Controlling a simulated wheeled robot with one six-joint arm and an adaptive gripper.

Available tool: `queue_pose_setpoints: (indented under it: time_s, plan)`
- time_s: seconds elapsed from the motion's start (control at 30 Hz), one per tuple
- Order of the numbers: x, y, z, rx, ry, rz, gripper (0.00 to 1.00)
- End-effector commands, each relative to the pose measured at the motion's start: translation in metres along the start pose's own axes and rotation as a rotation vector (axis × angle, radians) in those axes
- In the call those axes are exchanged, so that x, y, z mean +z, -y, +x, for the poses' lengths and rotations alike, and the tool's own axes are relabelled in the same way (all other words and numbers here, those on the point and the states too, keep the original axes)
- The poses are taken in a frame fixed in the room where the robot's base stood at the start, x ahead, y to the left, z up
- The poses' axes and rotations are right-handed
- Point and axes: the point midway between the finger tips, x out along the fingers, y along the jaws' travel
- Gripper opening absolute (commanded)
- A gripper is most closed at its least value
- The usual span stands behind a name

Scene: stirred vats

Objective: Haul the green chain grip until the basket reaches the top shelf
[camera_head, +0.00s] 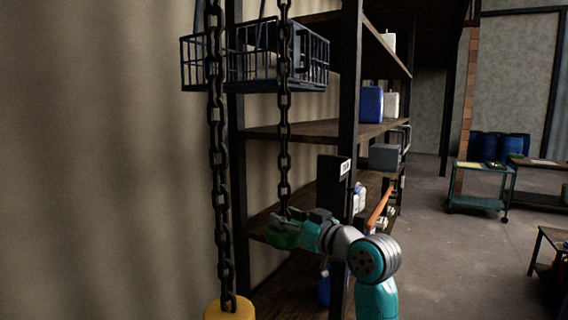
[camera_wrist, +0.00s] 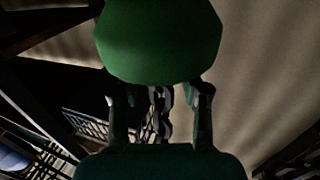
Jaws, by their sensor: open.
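The green chain grip (camera_head: 283,241) hangs at the end of the right-hand dark chain (camera_head: 285,130) in the head view. In the wrist view the grip (camera_wrist: 160,40) is large and close, filling the top middle. My gripper (camera_head: 288,220) is at the grip, partly overlapping it. In the wrist view my gripper's fingers (camera_wrist: 158,95) stand apart, with chain visible between them; whether they touch the grip cannot be told. The wire basket (camera_head: 255,60) hangs high at upper left, near the upper shelf boards; it also shows in the wrist view (camera_wrist: 88,128).
A second, thicker chain (camera_head: 219,150) hangs at left with a yellow piece (camera_head: 230,309) at its lower end. The shelf rack (camera_head: 350,130) holds a blue jug (camera_head: 371,104) and other containers. Carts (camera_head: 482,185) stand at right; floor between is clear.

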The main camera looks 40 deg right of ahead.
Motion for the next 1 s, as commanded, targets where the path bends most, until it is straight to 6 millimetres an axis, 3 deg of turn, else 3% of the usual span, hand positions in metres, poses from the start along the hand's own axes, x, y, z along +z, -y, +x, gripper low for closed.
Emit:
queue_pose_setpoints:
  time_s: [1.0]
  plan:
    - [0.062, 0.0, 0.0, 0.0, 0.002, 0.002, 0.46]
